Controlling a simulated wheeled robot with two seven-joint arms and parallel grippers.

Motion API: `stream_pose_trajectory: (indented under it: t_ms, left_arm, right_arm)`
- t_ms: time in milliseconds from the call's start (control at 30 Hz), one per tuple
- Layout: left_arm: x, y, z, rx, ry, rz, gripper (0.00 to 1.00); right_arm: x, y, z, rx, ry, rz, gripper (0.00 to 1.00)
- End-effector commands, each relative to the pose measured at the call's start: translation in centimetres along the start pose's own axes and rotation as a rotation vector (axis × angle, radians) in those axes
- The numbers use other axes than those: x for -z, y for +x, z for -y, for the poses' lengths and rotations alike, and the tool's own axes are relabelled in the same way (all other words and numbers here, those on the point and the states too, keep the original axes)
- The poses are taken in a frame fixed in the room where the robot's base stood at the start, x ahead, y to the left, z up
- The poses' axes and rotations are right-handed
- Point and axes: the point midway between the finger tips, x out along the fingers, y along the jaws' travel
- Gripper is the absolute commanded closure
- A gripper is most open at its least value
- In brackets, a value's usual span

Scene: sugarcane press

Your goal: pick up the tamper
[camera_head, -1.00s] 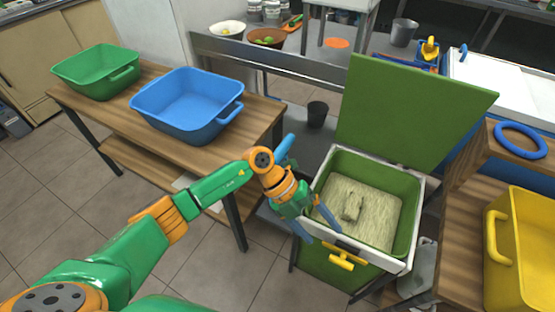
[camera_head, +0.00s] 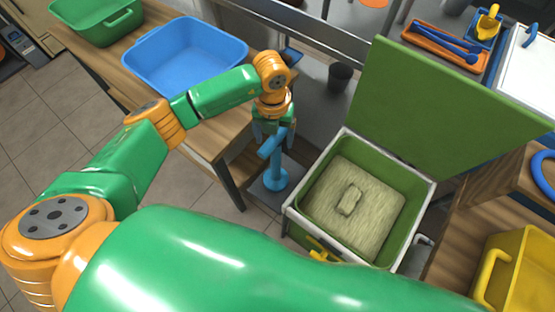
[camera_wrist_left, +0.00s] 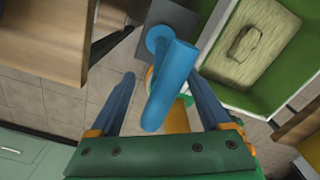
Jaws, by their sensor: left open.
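The blue tamper (camera_head: 276,180) stands upright on a dark grey plate to the left of the press box, with a round foot and a bar handle on top. My left gripper (camera_head: 272,138) is open and points down over the handle. In the left wrist view the tamper's handle (camera_wrist_left: 172,78) lies between the two blue fingers of the gripper (camera_wrist_left: 160,82), with a visible gap on each side. The fingers partly hide the handle in the head view. My right gripper is not in view.
The open green press box (camera_head: 415,195) holds pale fibre with a small block on it; its green lid (camera_head: 445,115) stands raised. A wooden table (camera_head: 215,130) with a blue tub (camera_head: 185,60) is on the left. A yellow tub (camera_head: 520,270) is at right.

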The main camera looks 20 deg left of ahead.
Motion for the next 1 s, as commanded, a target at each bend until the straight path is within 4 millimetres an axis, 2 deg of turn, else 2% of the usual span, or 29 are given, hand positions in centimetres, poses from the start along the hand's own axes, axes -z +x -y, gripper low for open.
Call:
stream_pose_trajectory:
  t_ms: [100, 200, 467, 767, 1000]
  left_arm:
    - [0.8, 2.1, 0.3, 0.0, 0.002, -0.007, 0.19]
    - [0.7, 4.0, 0.3, 0.001, 0.0, -0.004, 0.19]
    - [0.6, 4.5, 0.3, 0.002, 0.002, 0.001, 0.19]
    - [0.6, 4.5, 0.3, 0.002, 0.002, 0.0, 1.0]
    - [0.6, 4.5, 0.3, 0.001, 0.001, 0.001, 1.0]
  right_arm:
    - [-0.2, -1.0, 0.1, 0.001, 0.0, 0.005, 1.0]
    - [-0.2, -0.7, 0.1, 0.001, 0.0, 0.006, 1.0]
    - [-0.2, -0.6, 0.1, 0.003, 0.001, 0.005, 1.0]
    - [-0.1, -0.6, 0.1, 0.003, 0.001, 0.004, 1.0]
    - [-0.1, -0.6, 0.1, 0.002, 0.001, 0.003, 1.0]
